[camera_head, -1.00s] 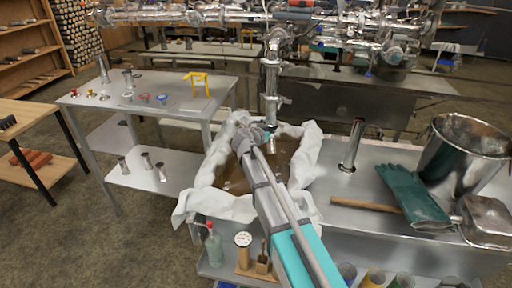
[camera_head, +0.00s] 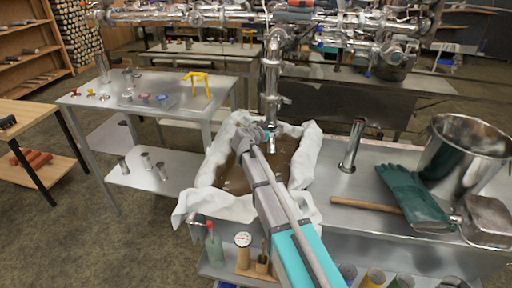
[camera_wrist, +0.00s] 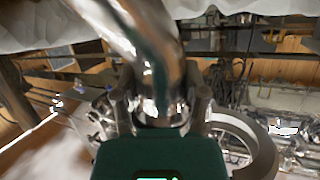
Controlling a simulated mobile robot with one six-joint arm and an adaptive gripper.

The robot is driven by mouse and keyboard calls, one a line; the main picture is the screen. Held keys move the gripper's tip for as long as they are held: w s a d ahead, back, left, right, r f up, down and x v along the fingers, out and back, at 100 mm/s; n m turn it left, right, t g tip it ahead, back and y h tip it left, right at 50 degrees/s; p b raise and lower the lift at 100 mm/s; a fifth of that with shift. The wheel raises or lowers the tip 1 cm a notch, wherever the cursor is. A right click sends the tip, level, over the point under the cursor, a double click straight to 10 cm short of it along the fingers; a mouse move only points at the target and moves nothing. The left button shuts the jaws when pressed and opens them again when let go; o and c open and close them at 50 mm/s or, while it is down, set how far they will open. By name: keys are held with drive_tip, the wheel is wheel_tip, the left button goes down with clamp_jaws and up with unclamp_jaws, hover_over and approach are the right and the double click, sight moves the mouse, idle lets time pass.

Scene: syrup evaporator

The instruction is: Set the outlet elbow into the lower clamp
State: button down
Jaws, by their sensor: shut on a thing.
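My gripper (camera_head: 258,135) is shut on the outlet elbow, a shiny curved metal tube. In the wrist view the elbow (camera_wrist: 155,50) sits between my gripper's two fingers (camera_wrist: 160,108) and bends up and to the left. In the head view a short shiny end of the elbow (camera_head: 271,146) shows beside my gripper, pointing down over the basin. The upright pipe (camera_head: 271,75) comes down just behind it, with a clamp (camera_head: 281,100) near its lower end. I cannot tell whether elbow and pipe touch. A grey ring (camera_wrist: 258,145) at the lower right of the wrist view may be the clamp.
A cloth-lined basin (camera_head: 305,150) of brown liquid lies below my gripper. A side table (camera_head: 180,105) with small parts is at the left.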

drive_tip(key=shift+w, duration=0.1)
idle(0.4)
unclamp_jaws()
idle(0.4)
drive_tip(key=shift+s, duration=0.25)
